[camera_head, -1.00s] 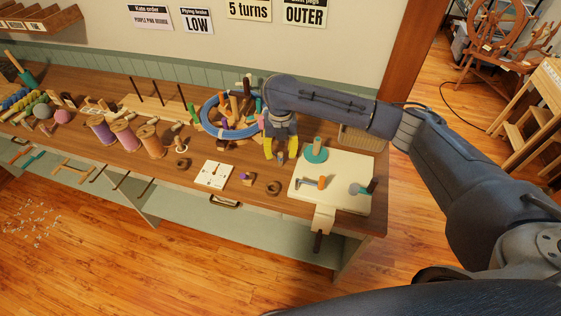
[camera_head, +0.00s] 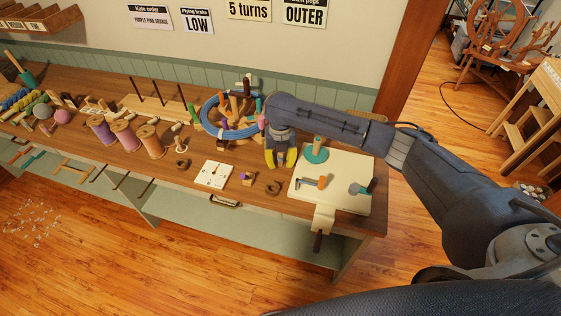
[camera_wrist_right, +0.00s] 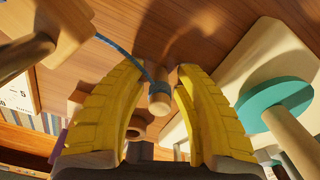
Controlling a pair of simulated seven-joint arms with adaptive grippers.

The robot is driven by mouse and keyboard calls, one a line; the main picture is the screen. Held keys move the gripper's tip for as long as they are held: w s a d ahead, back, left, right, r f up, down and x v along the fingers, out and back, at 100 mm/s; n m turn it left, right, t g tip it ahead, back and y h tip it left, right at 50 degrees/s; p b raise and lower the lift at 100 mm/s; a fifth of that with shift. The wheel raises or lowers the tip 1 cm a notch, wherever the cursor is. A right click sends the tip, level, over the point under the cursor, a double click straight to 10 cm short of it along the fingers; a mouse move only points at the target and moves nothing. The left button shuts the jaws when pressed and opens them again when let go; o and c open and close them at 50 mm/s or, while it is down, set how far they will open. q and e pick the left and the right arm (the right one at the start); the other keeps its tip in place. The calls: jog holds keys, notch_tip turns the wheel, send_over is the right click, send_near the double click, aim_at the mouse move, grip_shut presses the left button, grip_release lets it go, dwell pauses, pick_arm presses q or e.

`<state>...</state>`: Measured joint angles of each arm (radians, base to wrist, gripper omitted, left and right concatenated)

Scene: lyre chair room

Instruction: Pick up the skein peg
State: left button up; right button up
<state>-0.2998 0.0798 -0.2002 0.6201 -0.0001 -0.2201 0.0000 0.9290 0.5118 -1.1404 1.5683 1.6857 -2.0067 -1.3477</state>
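A small wooden peg with a blue cord around it (camera_wrist_right: 158,98), which looks like the skein peg, stands between the yellow fingers of my right gripper (camera_wrist_right: 156,78) in the right wrist view. The fingers are apart, with a gap visible on the peg's left side; contact on the right is hard to judge. In the head view my right gripper (camera_head: 281,160) points down at the bench, left of the cream board, and mostly hides the peg. My left gripper is in neither view.
A cream board (camera_head: 335,202) with a teal-based peg (camera_head: 316,153) stands close on the right. A blue ring (camera_head: 209,124) with several pegs lies to the left. A dark wooden ring (camera_head: 273,187) lies in front. Spools (camera_head: 150,141) stand farther left.

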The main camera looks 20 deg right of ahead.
grip_shut()
jog(key=shift+r, duration=0.15)
dwell(0.4)
